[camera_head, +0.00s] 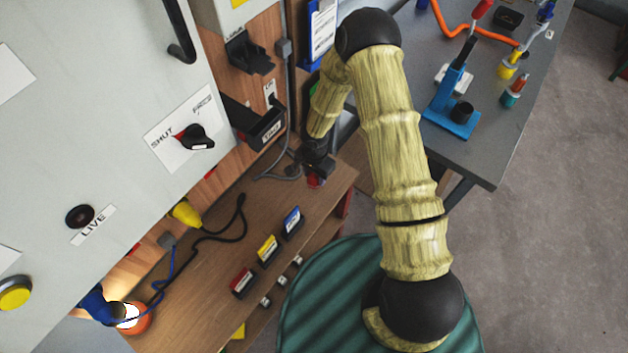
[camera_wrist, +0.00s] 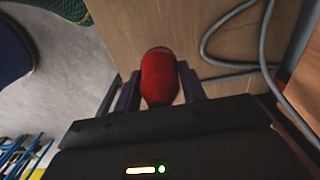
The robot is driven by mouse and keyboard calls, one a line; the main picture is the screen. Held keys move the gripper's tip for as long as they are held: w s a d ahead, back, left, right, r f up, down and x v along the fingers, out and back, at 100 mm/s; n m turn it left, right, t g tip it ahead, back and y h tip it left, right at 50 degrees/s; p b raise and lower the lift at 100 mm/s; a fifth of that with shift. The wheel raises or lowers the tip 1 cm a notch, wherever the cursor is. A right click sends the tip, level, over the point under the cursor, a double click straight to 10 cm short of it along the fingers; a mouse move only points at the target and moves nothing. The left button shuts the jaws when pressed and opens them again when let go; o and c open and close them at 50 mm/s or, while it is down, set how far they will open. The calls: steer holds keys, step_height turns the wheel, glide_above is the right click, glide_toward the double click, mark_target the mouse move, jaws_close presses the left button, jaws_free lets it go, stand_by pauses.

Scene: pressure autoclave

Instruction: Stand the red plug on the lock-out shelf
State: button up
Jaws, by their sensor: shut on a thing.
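My gripper (camera_head: 317,169) hangs over the far right end of a wooden shelf (camera_head: 190,285) in the head view. It is shut on the red plug (camera_head: 314,181), of which only a small red part shows below the jaws. Wood lies beyond that tip. I cannot tell whether the plug touches the wood. No label clearly names this shelf as the lock-out shelf.
Red (camera_head: 242,282), yellow (camera_head: 267,249) and blue (camera_head: 292,222) labelled blocks stand along the shelf's front. A yellow plug (camera_head: 185,213) with a black cable lies behind them. A grey cable (camera_wrist: 207,45) loops beside my gripper. The grey cabinet (camera_head: 90,130) is left, a cluttered table (camera_head: 487,120) right.

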mark_target(315, 181)
steer(key=shift+f+p, duration=0.35)
steer(key=shift+f, duration=1.7)
steer(key=o, duration=1.3)
step_height(315, 181, up, 12)
steer(key=shift+b, duration=1)
